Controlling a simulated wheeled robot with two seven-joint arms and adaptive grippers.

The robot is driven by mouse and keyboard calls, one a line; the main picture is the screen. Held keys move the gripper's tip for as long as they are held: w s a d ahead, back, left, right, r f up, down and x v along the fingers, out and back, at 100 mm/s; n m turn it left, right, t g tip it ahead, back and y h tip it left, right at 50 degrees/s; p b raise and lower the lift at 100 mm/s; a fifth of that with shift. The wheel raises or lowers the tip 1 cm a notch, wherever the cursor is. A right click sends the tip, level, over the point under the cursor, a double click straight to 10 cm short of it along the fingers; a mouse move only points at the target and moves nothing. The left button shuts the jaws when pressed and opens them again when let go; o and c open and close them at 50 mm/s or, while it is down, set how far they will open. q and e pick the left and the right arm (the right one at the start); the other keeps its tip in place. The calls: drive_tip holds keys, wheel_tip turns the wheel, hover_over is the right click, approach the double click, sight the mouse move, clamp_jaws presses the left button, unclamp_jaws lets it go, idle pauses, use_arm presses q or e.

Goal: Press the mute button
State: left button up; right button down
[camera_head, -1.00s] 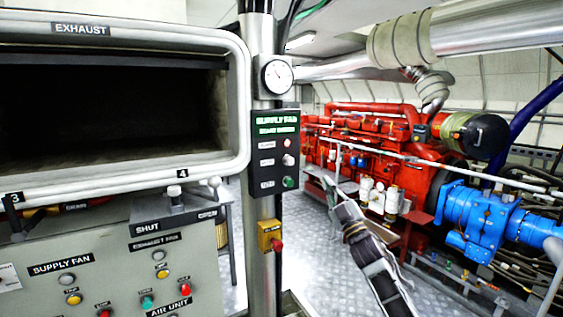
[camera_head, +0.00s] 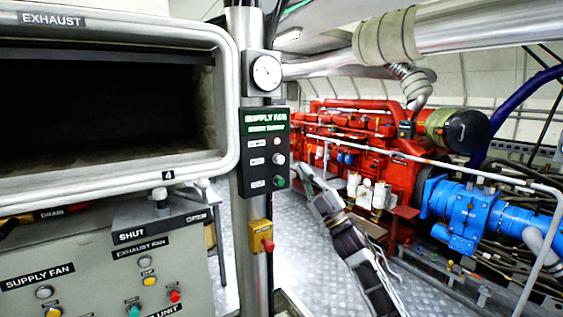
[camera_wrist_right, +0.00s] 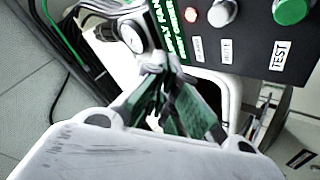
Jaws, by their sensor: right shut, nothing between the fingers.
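The dark control box (camera_head: 262,203) with a lit green "SUPPLY FAN" sign is fixed to a steel pole. The mute button is a grey-white round knob (camera_head: 278,159), between a small red lamp above and a green test button (camera_head: 279,181) below. In the right wrist view the mute button (camera_wrist_right: 222,13) is at the top, over its "MUTE" label. My right gripper (camera_head: 307,178) is shut and empty, to the right of the box and slightly lower than the mute button, apart from it in the picture. Its closed fingertips (camera_wrist_right: 154,76) show in the wrist view. My left gripper is out of view.
A round gauge (camera_head: 266,73) sits above the box, and a yellow box (camera_head: 258,234) with a red knob below it. A grey console (camera_head: 90,285) and an exhaust duct stand on the left. A red engine (camera_head: 360,140) is behind on the right.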

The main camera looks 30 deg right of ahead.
drive_tip(key=shift+w, duration=0.15)
idle(0.3)
drive_tip(key=w, duration=0.8)
drive_tip(key=shift+w+a, duration=0.3)
drive_tip(key=shift+a, duration=0.1)
drive_tip(key=shift+w+b, duration=0.4)
drive_tip(key=shift+w, duration=0.5)
idle(2.8)
drive_tip(key=shift+s, duration=0.2)
idle(0.3)
drive_tip(key=shift+s, duration=0.7)
drive_tip(key=shift+s, duration=0.15)
drive_tip(key=shift+s+d, duration=0.2)
drive_tip(key=shift+s, duration=2.15)
